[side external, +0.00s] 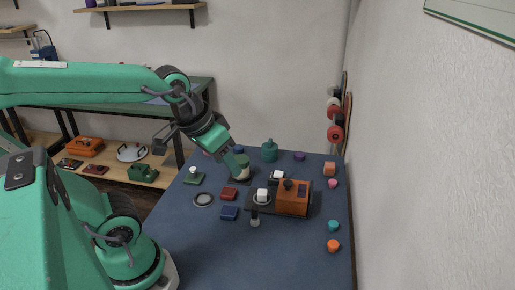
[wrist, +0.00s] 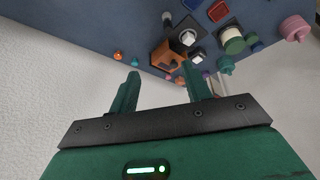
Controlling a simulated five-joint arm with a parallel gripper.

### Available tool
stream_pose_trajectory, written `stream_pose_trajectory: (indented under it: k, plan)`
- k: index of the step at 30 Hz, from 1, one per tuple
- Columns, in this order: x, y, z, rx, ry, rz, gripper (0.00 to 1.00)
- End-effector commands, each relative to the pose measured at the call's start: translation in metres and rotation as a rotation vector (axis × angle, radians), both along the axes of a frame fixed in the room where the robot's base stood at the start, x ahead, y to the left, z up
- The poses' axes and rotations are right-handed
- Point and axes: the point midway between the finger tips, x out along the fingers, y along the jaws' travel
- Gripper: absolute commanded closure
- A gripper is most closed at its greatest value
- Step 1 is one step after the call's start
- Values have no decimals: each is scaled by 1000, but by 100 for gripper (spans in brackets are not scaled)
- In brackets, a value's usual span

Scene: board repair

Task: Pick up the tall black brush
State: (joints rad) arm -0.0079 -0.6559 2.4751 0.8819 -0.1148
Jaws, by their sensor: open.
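A small upright piece with a dark upper part and a pale grey lower end, which looks like the brush (side external: 255,218), stands on the blue mat in front of the black plate and brown box. What seems to be the same piece shows small near the top of the wrist view (wrist: 166,19). My gripper (side external: 234,167) is over the mat, left of and behind the brush, close by a cream jar (side external: 243,171). In the wrist view my gripper (wrist: 161,82) has its two green fingers spread, with nothing held between them.
The brown box (side external: 293,200) with a dark knob stands right of the brush, beside a white cube (side external: 262,195). A blue block (side external: 229,213), red block (side external: 229,194) and grey ring (side external: 203,200) lie to its left. Small caps line the right edge. The front mat (side external: 280,260) is clear.

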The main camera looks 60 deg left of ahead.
Motion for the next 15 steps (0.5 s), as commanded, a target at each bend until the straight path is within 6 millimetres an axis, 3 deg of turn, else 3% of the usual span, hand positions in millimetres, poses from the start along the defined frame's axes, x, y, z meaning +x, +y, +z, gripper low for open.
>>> stream_pose_trajectory:
  k: [15]
  plan:
    - [53,10,-59,-157,206,469,52]
